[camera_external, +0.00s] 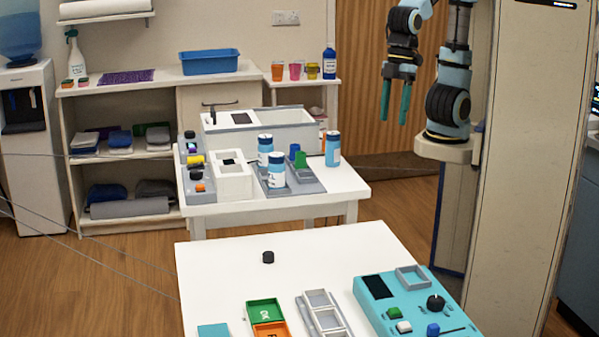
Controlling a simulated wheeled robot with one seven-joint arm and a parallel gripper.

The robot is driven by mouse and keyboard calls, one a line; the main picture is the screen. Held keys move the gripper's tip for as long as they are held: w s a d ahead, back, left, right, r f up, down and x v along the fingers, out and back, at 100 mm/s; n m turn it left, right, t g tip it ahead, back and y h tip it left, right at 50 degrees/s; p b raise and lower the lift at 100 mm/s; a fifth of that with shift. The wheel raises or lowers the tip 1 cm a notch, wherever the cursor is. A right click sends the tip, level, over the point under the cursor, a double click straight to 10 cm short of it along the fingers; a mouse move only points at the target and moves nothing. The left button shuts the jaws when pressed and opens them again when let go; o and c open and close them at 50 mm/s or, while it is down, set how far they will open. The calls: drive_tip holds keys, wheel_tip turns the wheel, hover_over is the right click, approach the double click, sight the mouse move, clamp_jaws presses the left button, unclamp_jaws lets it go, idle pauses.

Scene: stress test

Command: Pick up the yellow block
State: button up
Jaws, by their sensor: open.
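A small yellow piece (195,159) sits on the grey strip at the left end of the white back table (345,182). It is too small here to tell for sure that it is a block. My gripper (394,118) hangs in the air at the upper right, its two green fingers pointing down and apart. It is open and empty, well to the right of the yellow piece and higher than the tabletop.
White-and-blue bottles (333,149), a white box (234,183) and a large tray (290,134) crowd the back table. The front table (225,265) holds a black knob-like piece (268,257), coloured bins (265,312) and a teal panel (375,312). Shelves (125,172) stand behind.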

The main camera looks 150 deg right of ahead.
drive_tip(key=w+d+f+m+t+b, duration=0.1)
drive_tip(key=w+d+f+m+t, duration=0.2)
drive_tip(key=w+d+m, duration=0.8)
wheel_tip(320, 180, up, 4)
drive_tip(key=f+m+t+h+b, duration=0.15)
drive_tip(key=m+t+h, duration=0.5)
drive_tip(key=m, duration=2.35)
hover_over(197, 158)
drive_tip(key=s+a, duration=0.3)
drive_tip(key=r+g+h, duration=0.1)
drive_tip(key=g+h, duration=0.2)
drive_tip(key=shift+t, duration=0.25)
wheel_tip(197, 158, down, 17)
drive_tip(key=shift+s+d+r+p, duration=0.1)
drive_tip(key=shift+d+p, duration=0.05)
drive_tip(key=shift+p, duration=0.15)
drive_tip(key=shift+f, duration=0.5)
drive_tip(key=p+x, duration=0.1)
drive_tip(key=x, duration=0.3)
drive_tip(key=shift+d, duration=0.1)
drive_tip(key=shift+w+d+f, duration=0.2)
drive_tip(key=shift+w+f, duration=0.05)
drive_tip(key=shift+w, duration=0.05)
